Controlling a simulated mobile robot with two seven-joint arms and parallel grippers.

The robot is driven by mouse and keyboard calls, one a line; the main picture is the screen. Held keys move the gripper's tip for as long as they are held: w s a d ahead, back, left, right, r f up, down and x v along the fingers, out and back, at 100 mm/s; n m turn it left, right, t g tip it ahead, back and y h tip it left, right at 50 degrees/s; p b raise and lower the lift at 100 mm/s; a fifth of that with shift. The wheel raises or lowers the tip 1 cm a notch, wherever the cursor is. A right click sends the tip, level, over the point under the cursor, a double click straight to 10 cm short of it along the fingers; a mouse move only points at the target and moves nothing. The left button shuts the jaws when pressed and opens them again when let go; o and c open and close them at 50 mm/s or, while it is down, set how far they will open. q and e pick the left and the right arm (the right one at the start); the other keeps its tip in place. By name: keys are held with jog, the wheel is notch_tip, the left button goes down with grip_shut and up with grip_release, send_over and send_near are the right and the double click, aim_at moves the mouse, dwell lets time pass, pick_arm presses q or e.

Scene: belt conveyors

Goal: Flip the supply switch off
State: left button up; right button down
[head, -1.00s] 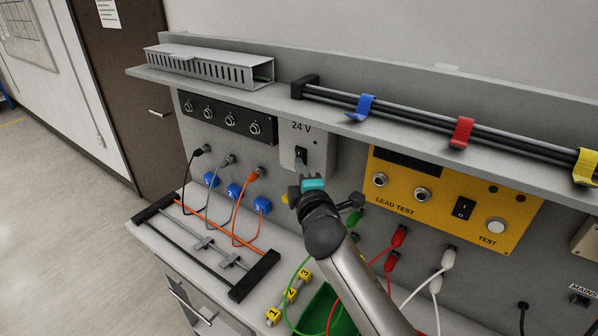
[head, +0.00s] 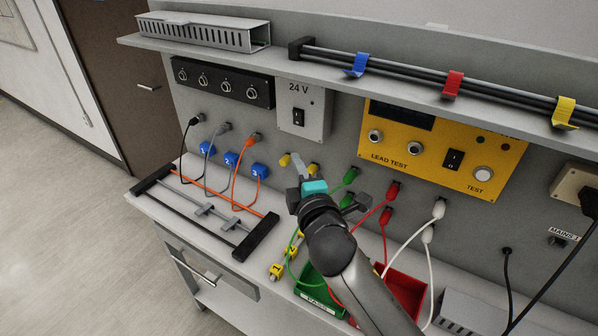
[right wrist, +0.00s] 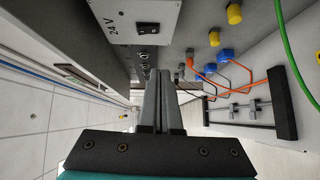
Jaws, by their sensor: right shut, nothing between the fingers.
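The supply switch is a black rocker (head: 298,117) on the grey 24 V box (head: 317,106), mounted on the upright panel. In the right wrist view the rocker (right wrist: 147,28) shows near the top on the 24 V plate (right wrist: 125,12). I cannot tell which way it is tipped. My right gripper (head: 297,161) is below the switch and apart from it, in front of the panel. Its fingers (right wrist: 166,75) are together with nothing between them. My left gripper is not in view.
A yellow lead test unit (head: 445,148) with its own black rocker (head: 454,160) is to the right. A shelf (head: 330,60) juts out above. Plugged leads, a black-ended rack (head: 257,236), a green bin (head: 318,299) and a red bin (head: 405,290) crowd the bench below.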

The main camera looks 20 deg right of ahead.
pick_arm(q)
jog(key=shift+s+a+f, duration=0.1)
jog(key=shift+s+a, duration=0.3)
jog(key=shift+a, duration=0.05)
pick_arm(e)
jog(key=shift+s+f, duration=0.1)
jog(key=shift+s, duration=0.6)
